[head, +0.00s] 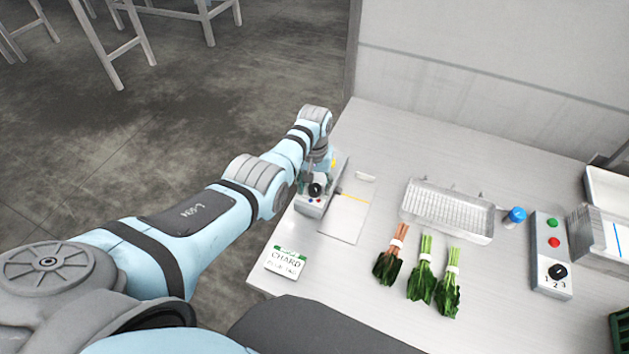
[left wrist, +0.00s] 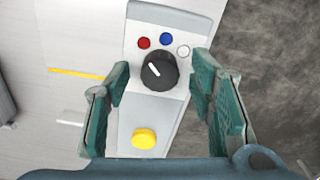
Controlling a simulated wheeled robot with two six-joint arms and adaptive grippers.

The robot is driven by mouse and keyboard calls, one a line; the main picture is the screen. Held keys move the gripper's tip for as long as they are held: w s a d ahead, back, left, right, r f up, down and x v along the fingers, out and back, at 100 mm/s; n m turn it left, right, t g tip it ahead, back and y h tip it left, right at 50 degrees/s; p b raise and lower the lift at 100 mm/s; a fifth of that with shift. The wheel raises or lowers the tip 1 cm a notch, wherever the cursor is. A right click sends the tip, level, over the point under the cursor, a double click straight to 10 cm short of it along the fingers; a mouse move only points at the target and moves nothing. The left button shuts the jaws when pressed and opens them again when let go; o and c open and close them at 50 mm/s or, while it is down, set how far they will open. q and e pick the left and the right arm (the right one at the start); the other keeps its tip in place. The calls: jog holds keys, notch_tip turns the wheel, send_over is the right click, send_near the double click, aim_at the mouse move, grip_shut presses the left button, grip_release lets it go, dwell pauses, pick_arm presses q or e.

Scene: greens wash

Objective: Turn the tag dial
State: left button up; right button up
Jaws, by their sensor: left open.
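The tag dial (left wrist: 159,71) is a black round knob on a grey box (left wrist: 153,105) with red, blue and white dots above it and a yellow button (left wrist: 144,138) below. Its white mark points up and left, on the red dot's side. In the head view the dial (head: 316,189) shows at the table's left edge, beneath my left arm. My left gripper (left wrist: 160,66) is open, its two green fingers on either side of the dial. I cannot tell whether they touch it. My right gripper is not in view.
A chard card (head: 286,262) lies at the front left. A plate with a yellow line (head: 346,216) lies right of the dial box. Several bunched greens (head: 421,268), a metal tray (head: 448,207), a blue-capped item (head: 515,217) and a second control box (head: 551,255) stand further right.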

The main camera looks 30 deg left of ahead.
aim_at(314, 188)
pick_arm(q)
notch_tip(314, 188, up, 12)
jog(key=shift+s+f, duration=0.1)
jog(key=shift+f, duration=0.1)
dwell(0.4)
